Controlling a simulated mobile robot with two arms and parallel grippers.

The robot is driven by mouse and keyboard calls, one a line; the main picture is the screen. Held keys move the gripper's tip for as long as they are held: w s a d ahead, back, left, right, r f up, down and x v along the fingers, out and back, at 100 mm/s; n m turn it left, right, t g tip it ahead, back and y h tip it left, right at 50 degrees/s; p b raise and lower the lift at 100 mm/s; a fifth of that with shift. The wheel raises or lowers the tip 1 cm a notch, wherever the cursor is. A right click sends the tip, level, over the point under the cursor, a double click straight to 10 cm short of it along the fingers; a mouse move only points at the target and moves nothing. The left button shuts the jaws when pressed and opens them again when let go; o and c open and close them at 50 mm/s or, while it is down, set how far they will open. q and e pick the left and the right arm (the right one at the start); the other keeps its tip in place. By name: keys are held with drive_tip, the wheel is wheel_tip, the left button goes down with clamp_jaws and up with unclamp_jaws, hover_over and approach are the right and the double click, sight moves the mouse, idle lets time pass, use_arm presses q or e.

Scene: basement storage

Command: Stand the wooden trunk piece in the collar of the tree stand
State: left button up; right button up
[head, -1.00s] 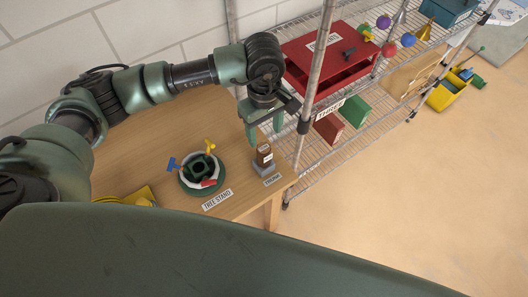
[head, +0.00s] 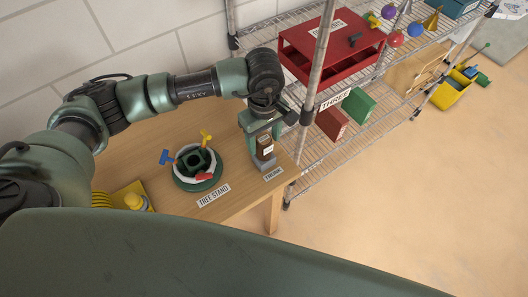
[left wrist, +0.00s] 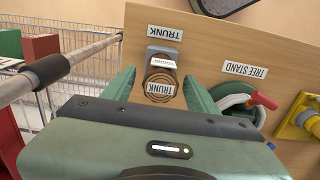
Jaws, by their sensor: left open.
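The wooden trunk piece (head: 265,148) is a short dark brown block with a white label. It stands upright in a grey holder (head: 264,166) near the table's right end. In the left wrist view its round ringed top (left wrist: 160,86) faces me. My left gripper (head: 262,142) is open, its green fingers on either side of the trunk; the left wrist view shows small gaps. The tree stand (head: 184,184) is a round green base with a white ring, a dark green collar (head: 197,160) and coloured screws, left of the trunk. My right gripper is out of view.
A wire shelf (head: 300,172) with a metal post stands right of the table, close to my left gripper. It holds a red tray (head: 318,62) and red and green boxes. A yellow item (head: 132,200) lies at the table's front left.

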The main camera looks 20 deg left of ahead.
use_arm(q)
clamp_jaws()
drive_tip(key=shift+r, duration=0.65)
idle(0.4)
drive_tip(key=shift+r, duration=0.15)
drive_tip(key=shift+r+p, duration=1.05)
drive_tip(key=shift+r, duration=1.25)
